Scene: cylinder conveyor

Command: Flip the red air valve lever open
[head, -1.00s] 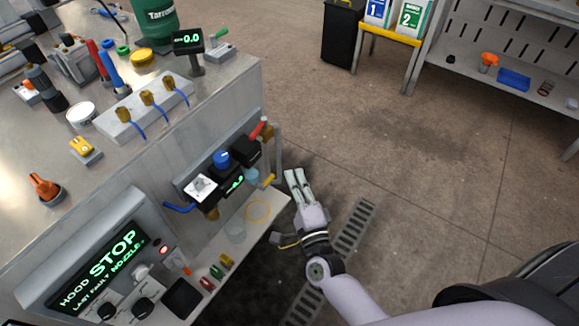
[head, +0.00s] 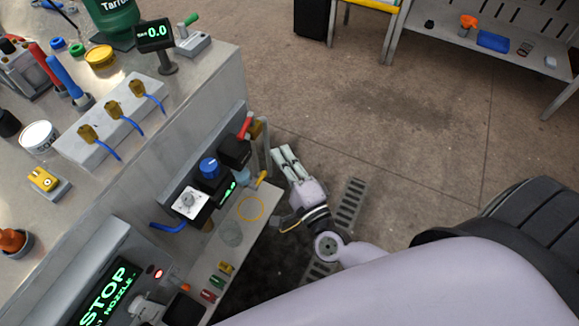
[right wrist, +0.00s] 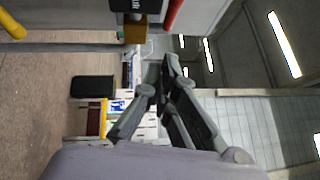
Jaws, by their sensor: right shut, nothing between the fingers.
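The red valve lever (head: 244,128) sits at the far right end of the air unit on the side of the bench, beside a brass fitting (head: 256,130). In the right wrist view the red lever (right wrist: 174,13) shows at the top edge, with the brass fitting (right wrist: 135,31) left of it. My right gripper (head: 284,153) is shut and empty, to the right of and below the lever in the head view, apart from it. Its fingers (right wrist: 167,68) converge in the right wrist view. My left gripper is out of view.
A black regulator with a blue knob (head: 209,167) and a white gauge (head: 190,202) sit along the unit. A yellow handle (head: 261,178) and a grey vertical pipe lie near my fingers. Open floor (head: 390,150) lies to the right.

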